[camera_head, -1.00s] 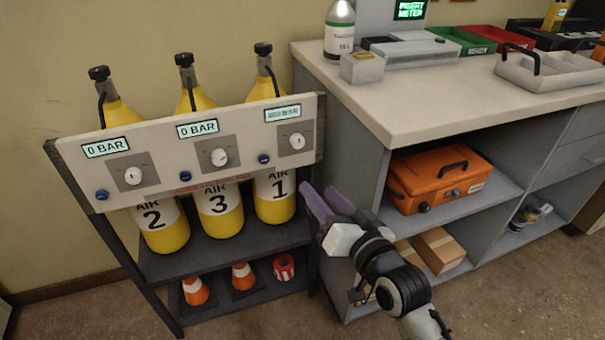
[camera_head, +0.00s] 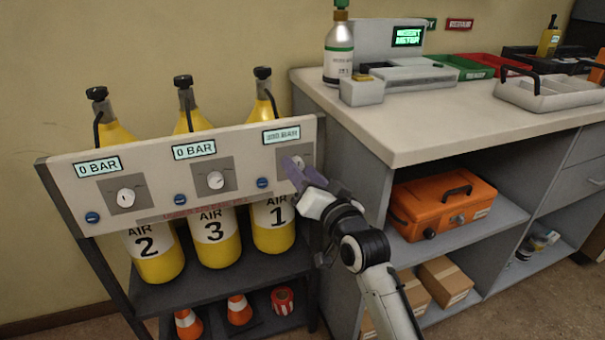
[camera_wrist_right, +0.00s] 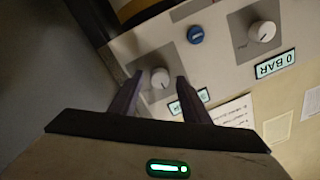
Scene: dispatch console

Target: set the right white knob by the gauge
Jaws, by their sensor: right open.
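The right white knob (camera_wrist_right: 160,77) sits on the pale panel (camera_head: 235,147) under the right gauge display (camera_head: 281,135), whose small reading is hard to make out. My right gripper (camera_head: 293,170) is at this knob and hides most of it in the head view. In the right wrist view the two purple fingers of the right gripper (camera_wrist_right: 160,82) are open, with the knob between their tips; I cannot tell whether they touch it. The middle knob (camera_head: 215,180) and left knob (camera_head: 126,198) stand under displays reading 0 BAR. My left gripper is not in view.
Blue buttons (camera_head: 263,183) sit beside the knobs. Yellow cylinders (camera_head: 217,250) stand behind and below the panel in a dark rack. A grey workbench (camera_head: 420,125) with an orange case (camera_head: 445,205) on its shelf stands close to the right.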

